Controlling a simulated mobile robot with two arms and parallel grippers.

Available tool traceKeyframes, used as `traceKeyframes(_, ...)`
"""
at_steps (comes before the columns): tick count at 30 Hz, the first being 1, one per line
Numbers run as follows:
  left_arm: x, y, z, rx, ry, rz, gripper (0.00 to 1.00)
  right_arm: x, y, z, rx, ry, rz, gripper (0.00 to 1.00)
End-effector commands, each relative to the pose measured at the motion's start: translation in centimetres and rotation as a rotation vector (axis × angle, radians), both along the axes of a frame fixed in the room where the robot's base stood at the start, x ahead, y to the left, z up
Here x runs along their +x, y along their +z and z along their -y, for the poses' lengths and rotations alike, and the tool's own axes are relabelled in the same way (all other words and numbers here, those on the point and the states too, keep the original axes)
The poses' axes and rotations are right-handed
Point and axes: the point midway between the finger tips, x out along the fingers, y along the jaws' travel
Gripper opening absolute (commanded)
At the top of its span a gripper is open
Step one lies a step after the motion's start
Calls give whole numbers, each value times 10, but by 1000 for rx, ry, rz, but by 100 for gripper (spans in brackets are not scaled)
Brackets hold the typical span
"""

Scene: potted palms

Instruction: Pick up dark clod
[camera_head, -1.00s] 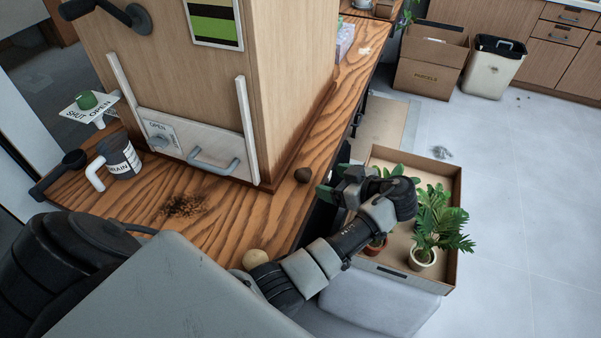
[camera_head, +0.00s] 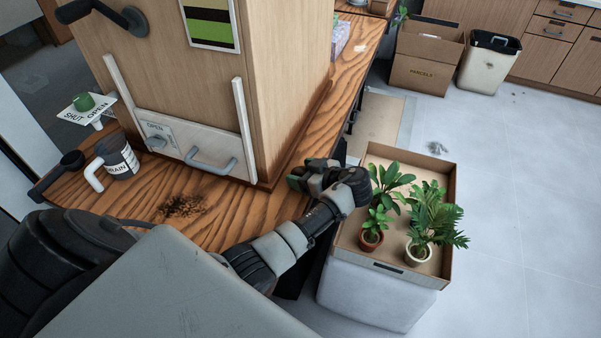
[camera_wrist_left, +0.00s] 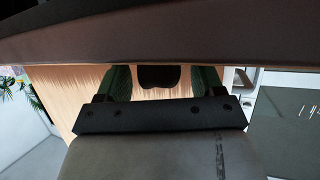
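My left gripper (camera_head: 298,180) is over the right edge of the wooden counter, beside the tall wooden box, and hides the dark clod in the head view. In the left wrist view the dark clod (camera_wrist_left: 157,77) shows between the two green-padded fingers of the left gripper (camera_wrist_left: 160,82). A narrow gap shows on each side of it, so the fingers look open around it and not closed on it. My right gripper is not in view.
The wooden box (camera_head: 200,100) stands close to the gripper. Dark crumbs (camera_head: 182,205) and a grey mug (camera_head: 118,158) are on the counter (camera_head: 225,222). A cardboard tray (camera_head: 447,272) with potted palms (camera_head: 432,220) stands to the right.

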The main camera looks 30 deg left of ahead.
Motion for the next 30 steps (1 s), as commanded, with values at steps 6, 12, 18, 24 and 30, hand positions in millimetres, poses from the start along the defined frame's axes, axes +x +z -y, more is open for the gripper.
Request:
traceKeyframes(6,0,0,0,0,0,0,34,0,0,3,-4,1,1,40)
traceKeyframes(12,0,0,0,0,0,0,25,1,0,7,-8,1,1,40)
traceKeyframes(18,0,5,1,0,-1,1,25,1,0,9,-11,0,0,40)
traceKeyframes(24,1,28,1,0,0,5,25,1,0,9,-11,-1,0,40)
traceKeyframes(30,-12,58,29,-5,-3,3,25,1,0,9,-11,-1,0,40)
